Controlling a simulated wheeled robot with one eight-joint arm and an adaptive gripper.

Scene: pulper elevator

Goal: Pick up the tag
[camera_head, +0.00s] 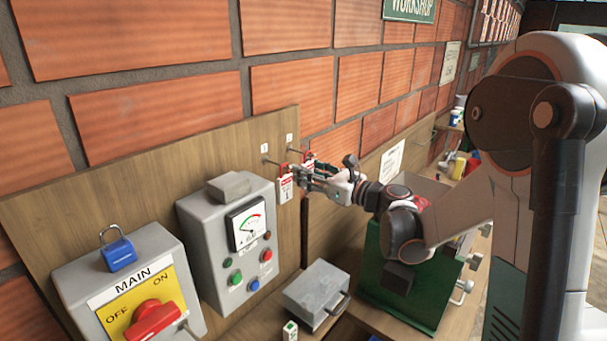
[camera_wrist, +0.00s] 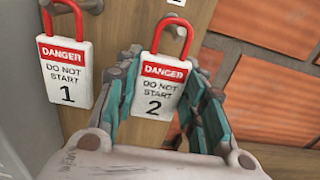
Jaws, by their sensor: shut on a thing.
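The tag marked 2 (camera_wrist: 158,95) is white with a red DANGER band and a red loop at its top. In the wrist view it stands upright between the teal-padded fingers of my gripper (camera_wrist: 166,92), which is shut on it. In the head view my gripper (camera_head: 307,174) reaches to the tags by the wooden board, and its fingers partly hide this tag. A like tag marked 1 (camera_wrist: 65,73) hangs to the left, apart from the fingers. It also shows in the head view (camera_head: 285,189).
Two pegs stick out of the wooden board (camera_head: 120,175). A grey meter box (camera_head: 211,230) and a MAIN switch box (camera_head: 85,285) with a blue padlock (camera_head: 119,256) stand left. A grey metal box (camera_head: 315,290) and a green case (camera_head: 400,300) sit below.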

